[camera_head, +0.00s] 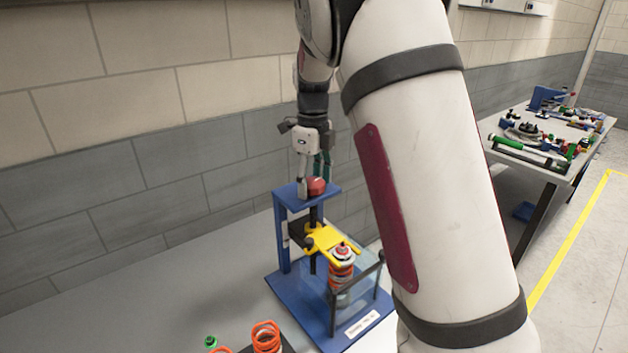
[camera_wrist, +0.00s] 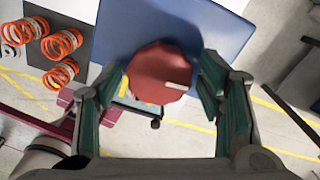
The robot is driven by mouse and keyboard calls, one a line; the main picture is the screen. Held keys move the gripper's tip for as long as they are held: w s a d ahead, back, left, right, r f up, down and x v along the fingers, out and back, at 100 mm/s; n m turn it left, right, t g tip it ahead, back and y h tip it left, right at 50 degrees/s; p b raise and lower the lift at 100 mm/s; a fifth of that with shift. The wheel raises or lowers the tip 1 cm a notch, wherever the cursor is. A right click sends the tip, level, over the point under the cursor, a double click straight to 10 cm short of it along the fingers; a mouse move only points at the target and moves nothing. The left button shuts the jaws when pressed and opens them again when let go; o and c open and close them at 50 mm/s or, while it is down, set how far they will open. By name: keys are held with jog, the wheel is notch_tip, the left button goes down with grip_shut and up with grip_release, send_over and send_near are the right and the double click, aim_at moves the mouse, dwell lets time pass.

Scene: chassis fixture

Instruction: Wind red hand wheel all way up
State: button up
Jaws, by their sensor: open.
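The red hand wheel (camera_head: 316,186) sits on the top plate of a blue press-like fixture (camera_head: 287,235). In the wrist view the wheel (camera_wrist: 160,72) is a red lobed disc with a pale bar-shaped mark on its right side. My gripper (camera_head: 312,178) is above the fixture, pointing down at the wheel. In the wrist view its green-padded fingers (camera_wrist: 158,88) are open, one on each side of the wheel, with visible gaps. Below the plate, a yellow fork (camera_head: 325,238) sits over an orange spring unit (camera_head: 341,272).
Loose orange springs (camera_head: 266,337) lie at the front of the grey bench (camera_head: 130,315). A clear guard with dark posts (camera_head: 333,308) stands at the fixture's front. A brick wall (camera_head: 130,190) is close behind. A second table (camera_head: 560,175) with tools stands far right.

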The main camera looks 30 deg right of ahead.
jog(key=m+p, duration=0.1)
jog(key=m, duration=0.5)
jog(key=shift+s, duration=0.1)
jog(key=m, duration=0.5)
jog(key=shift+p, duration=0.35)
jog(key=shift+m, duration=0.4)
jog(key=shift+f+m, duration=0.1)
jog(key=shift+m, duration=0.6)
jog(key=shift+m+b, duration=0.3)
jog(key=shift+b, duration=0.2)
jog(key=shift+m+b, duration=0.3)
